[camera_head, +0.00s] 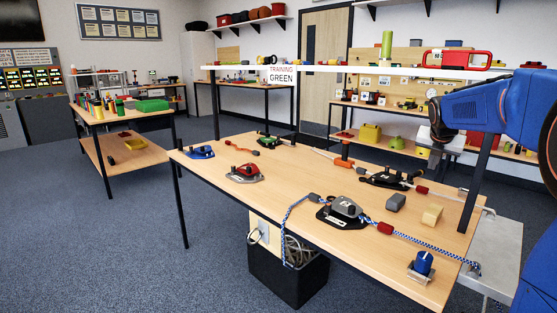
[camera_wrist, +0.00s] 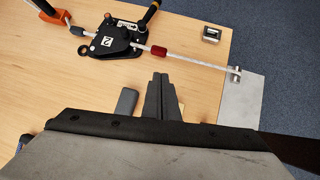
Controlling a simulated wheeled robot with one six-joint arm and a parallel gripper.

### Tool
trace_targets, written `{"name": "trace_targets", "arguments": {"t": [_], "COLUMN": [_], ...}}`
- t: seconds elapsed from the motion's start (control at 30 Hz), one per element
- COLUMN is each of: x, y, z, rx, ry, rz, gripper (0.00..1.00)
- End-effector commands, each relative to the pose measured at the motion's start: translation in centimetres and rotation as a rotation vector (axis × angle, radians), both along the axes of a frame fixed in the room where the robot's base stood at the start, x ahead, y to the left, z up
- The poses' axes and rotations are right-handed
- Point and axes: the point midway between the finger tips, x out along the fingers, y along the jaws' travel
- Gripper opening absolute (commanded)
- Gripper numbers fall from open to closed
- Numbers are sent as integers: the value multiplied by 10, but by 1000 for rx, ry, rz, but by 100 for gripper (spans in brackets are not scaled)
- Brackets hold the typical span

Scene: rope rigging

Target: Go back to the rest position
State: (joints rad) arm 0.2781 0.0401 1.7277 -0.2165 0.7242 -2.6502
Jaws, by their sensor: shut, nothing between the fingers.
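My gripper (camera_wrist: 162,84) shows in the wrist view with its two dark fingers together and nothing between them. It is above the wooden workbench (camera_wrist: 60,90), apart from the rigging parts. My blue arm enters from the right in the head view, above the right end of the same bench (camera_head: 290,240); its fingertips are not clear there. A black rope device (camera_wrist: 112,42) marked 2 lies beyond the fingers, with a white rope, a red sleeve (camera_wrist: 158,51) and a metal end fitting (camera_wrist: 235,73). A grey block (camera_wrist: 126,103) lies just left of the fingers.
A grey device (camera_head: 342,211) with blue-white rope, a yellow block (camera_head: 432,214) and a blue knob (camera_head: 424,262) occupy the bench's near right. Red (camera_head: 243,174) and blue (camera_head: 200,152) devices sit farther left. A raised white shelf (camera_head: 350,69) spans the back. The bench's left front is clear.

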Motion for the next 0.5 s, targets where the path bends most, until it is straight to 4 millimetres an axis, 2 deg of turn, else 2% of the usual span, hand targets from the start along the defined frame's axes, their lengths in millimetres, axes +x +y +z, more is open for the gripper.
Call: {"name": "trace_targets", "arguments": {"t": [0.33, 0.5], "x": [-48, -92], "y": [38, 69], "z": [0, -3], "rx": [180, 338], "ry": [-63, -112], "rz": [-202, -386], "gripper": [0, 0]}}
